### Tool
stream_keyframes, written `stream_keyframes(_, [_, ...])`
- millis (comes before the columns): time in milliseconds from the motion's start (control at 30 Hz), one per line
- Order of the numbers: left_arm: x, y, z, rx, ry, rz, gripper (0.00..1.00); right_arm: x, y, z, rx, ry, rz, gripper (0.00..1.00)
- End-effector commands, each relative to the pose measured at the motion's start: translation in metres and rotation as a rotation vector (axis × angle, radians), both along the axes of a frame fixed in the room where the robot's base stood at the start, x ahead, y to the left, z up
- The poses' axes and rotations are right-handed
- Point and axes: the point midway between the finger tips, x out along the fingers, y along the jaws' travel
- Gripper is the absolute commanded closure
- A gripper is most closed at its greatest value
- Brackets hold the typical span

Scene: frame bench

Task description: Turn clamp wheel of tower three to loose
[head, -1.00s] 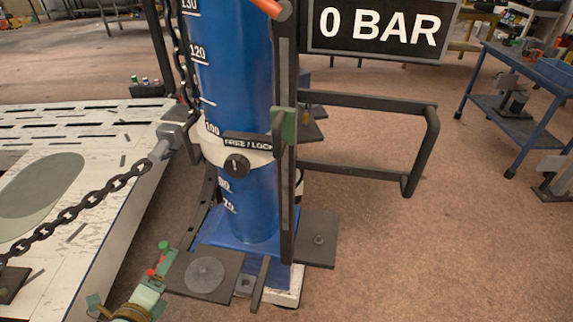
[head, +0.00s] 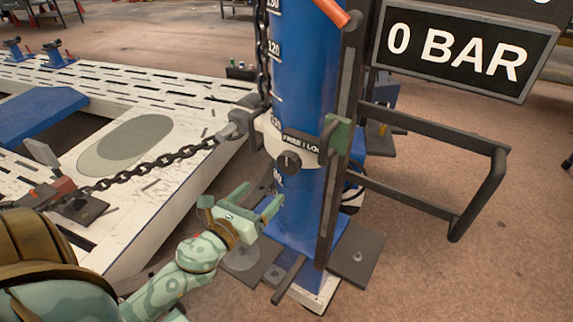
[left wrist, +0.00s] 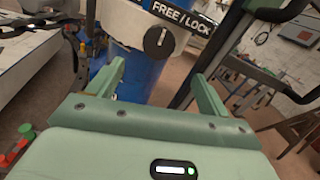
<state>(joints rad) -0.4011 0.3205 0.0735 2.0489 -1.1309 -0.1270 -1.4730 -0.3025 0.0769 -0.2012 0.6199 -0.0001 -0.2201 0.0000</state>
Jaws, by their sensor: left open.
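The clamp wheel (head: 290,162) is a dark round knob with a pale pointer mark. It sits on the white collar of the blue tower (head: 297,205), below a black FREE / LOCK plate (head: 302,145). In the left wrist view, the wheel (left wrist: 159,41) is ahead, and its mark looks near upright, slightly tilted. My left gripper (head: 262,196) is open and empty, in front of the tower, below and left of the wheel, apart from it. In the left wrist view, the gripper's fingers (left wrist: 158,75) spread on either side below the wheel. My right gripper is not in view.
A chain (head: 150,168) runs from the collar to a clamp on the white slotted bench (head: 165,195). A dark upright bar and a handle frame (head: 430,205) stand right of the wheel. A 0 BAR display (head: 460,52) hangs above. Floor at lower right is clear.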

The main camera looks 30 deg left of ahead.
Motion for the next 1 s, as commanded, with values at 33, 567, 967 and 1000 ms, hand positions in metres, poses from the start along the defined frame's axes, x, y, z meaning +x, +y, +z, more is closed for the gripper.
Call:
stream_keyframes(33, [0.014, 0.001, 0.006, 0.003, -0.005, 0.000, 0.21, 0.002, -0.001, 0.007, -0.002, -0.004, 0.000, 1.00])
stream_keyframes(567, [0.116, 0.003, 0.000, -0.001, 0.001, 0.001, 0.21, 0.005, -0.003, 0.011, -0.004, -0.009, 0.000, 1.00])
stream_keyframes(967, [0.121, 0.004, 0.000, -0.002, 0.001, 0.001, 0.35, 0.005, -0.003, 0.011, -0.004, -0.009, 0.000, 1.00])
stream_keyframes(1000, [0.121, 0.003, 0.000, -0.002, 0.001, 0.001, 0.46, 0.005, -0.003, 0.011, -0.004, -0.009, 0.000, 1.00])
